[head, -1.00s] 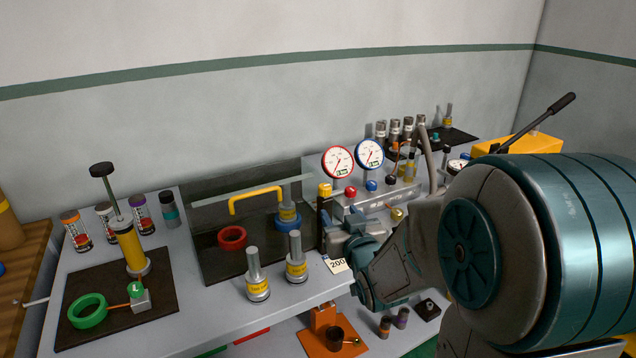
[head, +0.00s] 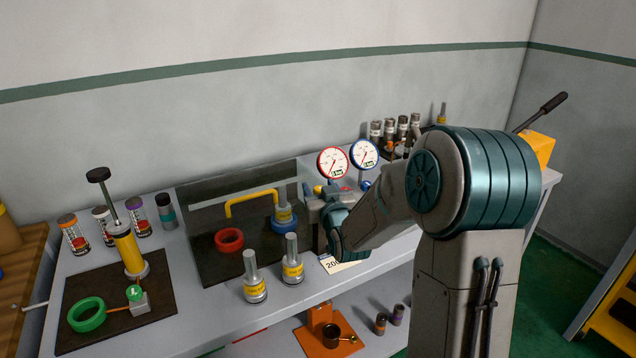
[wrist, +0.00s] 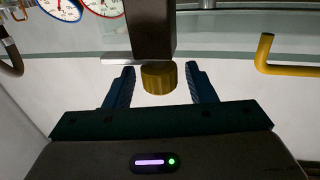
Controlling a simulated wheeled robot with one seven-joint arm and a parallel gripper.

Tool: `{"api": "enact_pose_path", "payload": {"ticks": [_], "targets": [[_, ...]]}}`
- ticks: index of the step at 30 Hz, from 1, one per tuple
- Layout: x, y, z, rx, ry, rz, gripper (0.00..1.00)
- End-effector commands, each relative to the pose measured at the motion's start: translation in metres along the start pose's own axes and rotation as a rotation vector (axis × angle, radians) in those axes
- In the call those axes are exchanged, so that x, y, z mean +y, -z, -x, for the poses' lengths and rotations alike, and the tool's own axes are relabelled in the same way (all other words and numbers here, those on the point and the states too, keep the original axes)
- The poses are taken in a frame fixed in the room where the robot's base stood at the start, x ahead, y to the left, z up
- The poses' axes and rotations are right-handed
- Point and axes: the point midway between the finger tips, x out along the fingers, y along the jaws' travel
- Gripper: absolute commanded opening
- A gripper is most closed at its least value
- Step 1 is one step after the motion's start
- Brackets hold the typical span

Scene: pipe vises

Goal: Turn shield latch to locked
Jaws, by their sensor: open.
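A ribbed yellow knob (wrist: 158,80), which looks like the shield latch, sits on the end of a dark post (wrist: 150,28) in the wrist view. My gripper (wrist: 160,72) is open with one blue finger on each side of the knob. A gap shows on both sides, wider on the right. In the head view my gripper and wrist cover most of the post and knob. The clear shield (head: 200,205) with its yellow bar handle (head: 252,196) stands just left of my gripper. The knob's lock markings cannot be read.
Red and blue gauges (head: 332,163) stand behind my gripper. Two yellow-labelled metal cylinders (head: 292,262) stand in front of the shield. A red ring (head: 229,239) lies on the dark plate. A tag reading 200 (head: 342,266) is at the bench's front edge.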

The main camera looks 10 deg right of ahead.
Motion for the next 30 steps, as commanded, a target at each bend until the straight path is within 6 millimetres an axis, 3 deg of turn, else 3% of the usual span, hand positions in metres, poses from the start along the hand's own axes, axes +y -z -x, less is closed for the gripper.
{"api": "enact_pose_path", "payload": {"ticks": [6,15,16,21,30], "targets": [[-0.001,0.0,-0.016,0.0,0.001,0.001,0.5],[0.0,0.0,-0.018,0.001,0.0,0.001,0.5],[0.0,0.0,-0.018,0.0,0.0,0.001,0.47],[0.0,0.0,-0.018,0.0,0.0,0.001,0.05],[0.0,0.0,-0.017,0.001,0.018,0.0,0.06]]}}
